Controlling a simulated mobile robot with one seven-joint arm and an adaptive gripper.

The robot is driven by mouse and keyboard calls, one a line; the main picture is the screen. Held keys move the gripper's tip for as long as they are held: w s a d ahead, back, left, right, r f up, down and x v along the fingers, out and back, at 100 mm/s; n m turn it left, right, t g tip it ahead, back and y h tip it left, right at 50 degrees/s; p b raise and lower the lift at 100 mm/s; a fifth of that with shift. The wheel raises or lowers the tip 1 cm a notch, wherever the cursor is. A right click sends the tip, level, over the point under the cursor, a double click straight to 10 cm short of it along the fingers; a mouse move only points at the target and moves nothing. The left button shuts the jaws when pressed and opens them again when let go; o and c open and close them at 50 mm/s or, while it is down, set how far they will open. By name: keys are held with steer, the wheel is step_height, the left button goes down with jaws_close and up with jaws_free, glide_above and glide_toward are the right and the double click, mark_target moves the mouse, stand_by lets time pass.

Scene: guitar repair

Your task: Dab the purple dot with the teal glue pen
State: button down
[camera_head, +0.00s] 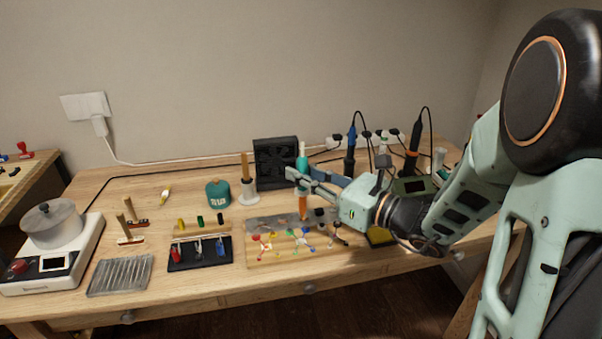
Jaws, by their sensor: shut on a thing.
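My gripper (299,179) is shut on the teal glue pen (302,163). The pen stands upright in the jaws, with its teal end above the fingers and an orange lower part (303,207) pointing down. The pen's tip is over the back part of a light wooden board (285,262) with several small coloured pieces on it. I cannot tell whether the tip touches anything. The purple dot cannot be made out at this size; the pen or gripper may hide it.
A black tray (180,264) with small tools lies left of the board. A teal cap-shaped object (217,193), a brown stick in a white stand (247,187) and a black fan box (275,162) stand behind. Soldering tools (350,155) stand right. A metal grooved plate (120,275) lies front left.

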steer(key=d+r+p, duration=0.2)
steer(key=d, duration=0.5)
steer(key=shift+d, duration=0.35)
steer(key=shift+w, duration=0.1)
